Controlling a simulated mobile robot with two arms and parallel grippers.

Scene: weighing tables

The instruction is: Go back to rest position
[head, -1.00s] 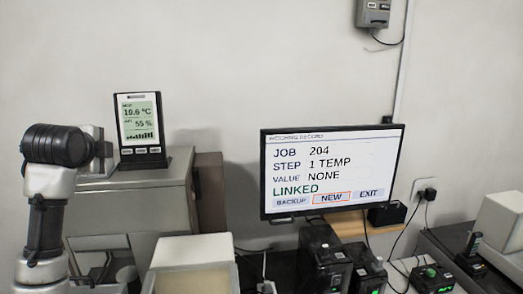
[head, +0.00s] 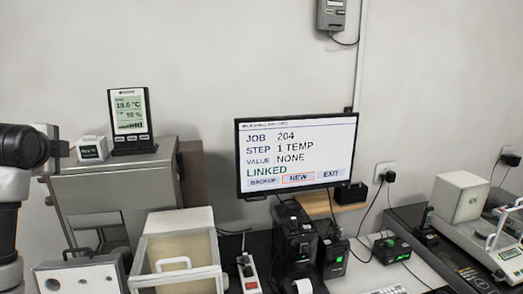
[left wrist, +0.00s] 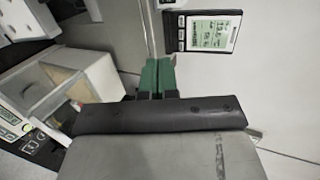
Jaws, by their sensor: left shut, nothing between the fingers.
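My left arm stands at the left edge of the head view, in front of the grey cabinet (head: 115,195), and its fingers are out of that frame. In the left wrist view my left gripper (left wrist: 157,68) shows as two green fingers closed together with nothing between them. It is apart from the climate display (left wrist: 208,31), which lies to the upper right in that view. My right gripper is in neither view.
The climate display (head: 129,118) stands on the cabinet beside a small white box (head: 92,148). A monitor (head: 296,154) shows job 204, step 1 TEMP, value NONE, LINKED. A glass-sided balance (head: 178,254), black devices (head: 297,243) and cables crowd the bench.

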